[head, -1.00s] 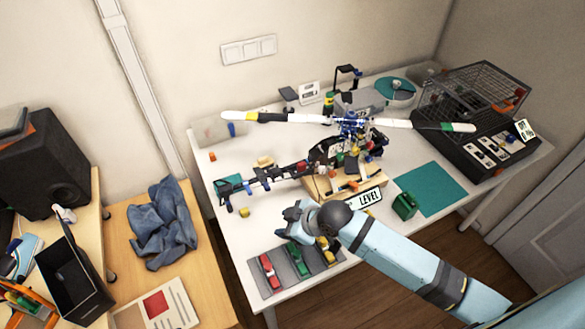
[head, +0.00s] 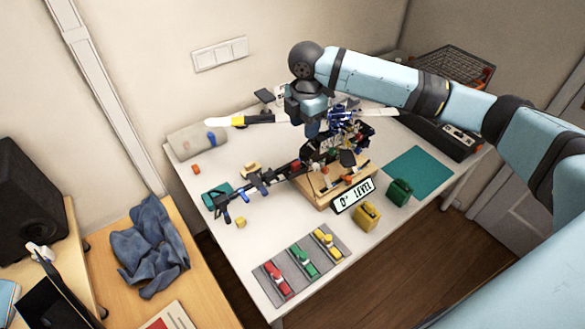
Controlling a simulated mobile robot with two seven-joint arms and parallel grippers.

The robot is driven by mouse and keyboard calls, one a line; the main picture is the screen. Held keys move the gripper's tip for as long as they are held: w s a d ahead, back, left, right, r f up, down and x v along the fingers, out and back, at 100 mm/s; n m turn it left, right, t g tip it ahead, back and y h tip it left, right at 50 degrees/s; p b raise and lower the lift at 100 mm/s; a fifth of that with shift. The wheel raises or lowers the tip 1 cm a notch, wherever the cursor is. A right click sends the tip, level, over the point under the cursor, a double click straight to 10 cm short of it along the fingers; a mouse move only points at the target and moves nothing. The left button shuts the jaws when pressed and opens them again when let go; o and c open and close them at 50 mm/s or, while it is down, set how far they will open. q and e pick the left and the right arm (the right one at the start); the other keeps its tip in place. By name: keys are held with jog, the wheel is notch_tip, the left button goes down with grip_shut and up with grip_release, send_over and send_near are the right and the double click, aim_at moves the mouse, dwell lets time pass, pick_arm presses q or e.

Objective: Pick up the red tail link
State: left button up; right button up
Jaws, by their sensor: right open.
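The red link (head: 277,281) lies in the left slot of a grey parts mat (head: 287,262) at the table's front edge. A green link (head: 304,261) and a yellow link (head: 327,242) lie beside it on the mat. My right gripper (head: 312,126) is high over the model helicopter (head: 333,140), well away from the red link and pointing down. Its jaws are open, and its fingertips are hard to make out against the rotor parts. My left gripper is out of view.
A yellow case (head: 367,215) and a green case (head: 399,192) stand to the right. A teal mat (head: 420,173) is clear.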

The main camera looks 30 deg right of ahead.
send_near(300, 160)
jog(key=s, duration=0.1)
jog(key=s+f, duration=0.1)
jog(key=s, duration=0.1)
jog(key=shift+a+f+p, duration=0.2)
jog(key=shift+a+p, duration=0.1)
jog(key=shift+a, duration=0.1)
jog(key=f, duration=0.3)
jog(key=f+p, duration=0.1)
jog(key=shift+w+a+f, duration=0.3)
jog(key=shift+w+a, duration=0.05)
jog(key=shift+a, duration=0.05)
jog(key=shift+f, duration=0.55)
grip_shut()
